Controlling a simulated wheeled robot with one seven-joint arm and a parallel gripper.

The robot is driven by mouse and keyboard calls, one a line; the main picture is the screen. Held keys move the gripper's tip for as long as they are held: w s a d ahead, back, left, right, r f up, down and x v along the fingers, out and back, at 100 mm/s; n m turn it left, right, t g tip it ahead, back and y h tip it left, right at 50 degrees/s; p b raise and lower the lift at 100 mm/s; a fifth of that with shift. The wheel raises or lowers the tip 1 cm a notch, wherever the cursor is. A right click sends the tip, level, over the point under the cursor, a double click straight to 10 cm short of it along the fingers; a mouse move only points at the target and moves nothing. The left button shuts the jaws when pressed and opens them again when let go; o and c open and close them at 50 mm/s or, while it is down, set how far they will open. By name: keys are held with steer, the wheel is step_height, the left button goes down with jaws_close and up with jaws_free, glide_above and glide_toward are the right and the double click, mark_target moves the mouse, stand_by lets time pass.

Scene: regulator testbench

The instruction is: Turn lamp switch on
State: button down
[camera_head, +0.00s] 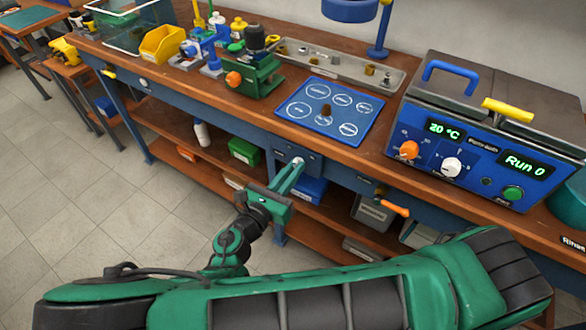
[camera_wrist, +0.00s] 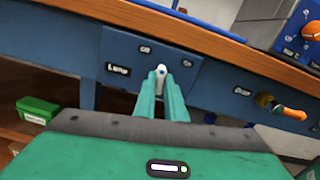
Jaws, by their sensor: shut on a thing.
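The lamp switch is a small white lever (camera_wrist: 161,70) on a dark blue panel (camera_wrist: 120,49) marked "Lamp", set in the bench's front rail. In the head view the lever (camera_head: 298,160) shows at the tips of my green fingers. My gripper (camera_head: 293,168) points up at the panel from below. In the wrist view my gripper (camera_wrist: 163,80) has its two fingers close together, one on each side of the lever, shut on it. The lever's lower part is hidden between the fingers. The lamp (camera_head: 350,9) is a blue shade on a post, cut off at the top; its light cannot be told.
A blue machine (camera_head: 466,150) with dials and displays stands on the bench at right. An orange-handled tool (camera_head: 392,205) sticks out from the front rail right of the panel. A lower shelf (camera_head: 205,158) holds several boxes. The floor (camera_head: 100,160) at left is clear.

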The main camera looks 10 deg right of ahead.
steer(key=shift+a+f+m, duration=0.1)
steer(key=shift+a+m, duration=0.05)
steer(key=shift+m, duration=2.25)
steer(key=shift+a+m, duration=0.1)
steer(key=shift+m, duration=2.3)
steer(key=c, duration=1.8)
jaws_free()
steer(key=shift+d, duration=0.1)
steer(key=v, duration=1)
steer(key=shift+s+a, duration=0.3)
